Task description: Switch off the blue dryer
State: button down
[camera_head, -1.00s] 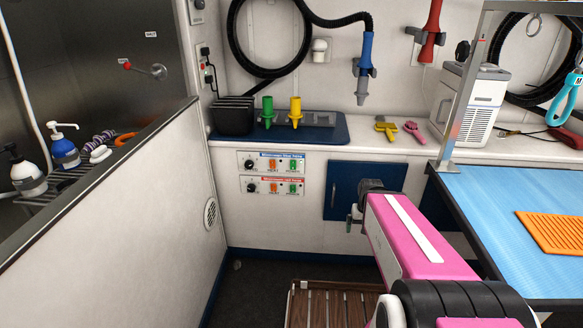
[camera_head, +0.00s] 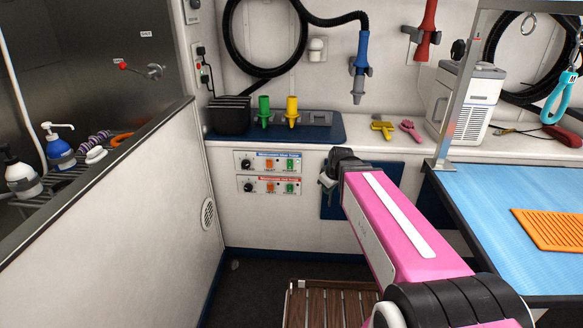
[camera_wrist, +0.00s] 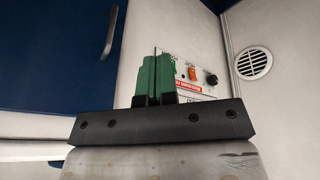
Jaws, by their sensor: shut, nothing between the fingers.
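The blue dryer nozzle (camera_head: 361,75) hangs on the back wall at the end of a black hose. Below the counter is the upper control panel (camera_head: 255,161) with a blue label, a black knob, an orange switch (camera_head: 269,163) and a green switch (camera_head: 291,163). A similar panel with a red label (camera_head: 268,186) sits beneath it. My gripper (camera_head: 325,182) is shut and empty, to the right of both panels and apart from them. The wrist view, turned upside down, shows its green fingers (camera_wrist: 155,78) together, partly covering the red-labelled panel (camera_wrist: 196,72). The blue label is hidden there.
A blue cabinet door (camera_head: 333,207) is behind my gripper, also seen in the wrist view (camera_wrist: 50,50). The counter's front edge lies above the panels. A grooming table (camera_head: 480,220) stands right, a slatted wooden step (camera_head: 330,305) below. A partition wall (camera_head: 150,220) is left.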

aim_at(291, 166)
jog(key=w+a+r+n+t+y, duration=0.2)
jog(key=w+a+r+n, duration=0.3)
jog(key=a+r+n, duration=0.2)
jog(key=a+r, duration=0.2)
jog(key=a, duration=0.2)
jog(key=shift+r+n, duration=0.3)
jog(key=shift+a, duration=0.1)
jog(key=x, duration=0.3)
jog(key=w+x, duration=0.1)
jog(key=x, duration=0.3)
jog(key=w+r+x, duration=0.1)
jog(key=x, duration=0.3)
jog(key=shift+w+f, duration=0.1)
jog(key=shift+f, duration=0.15)
jog(key=shift+w+f, duration=0.1)
jog(key=shift+w, duration=0.65)
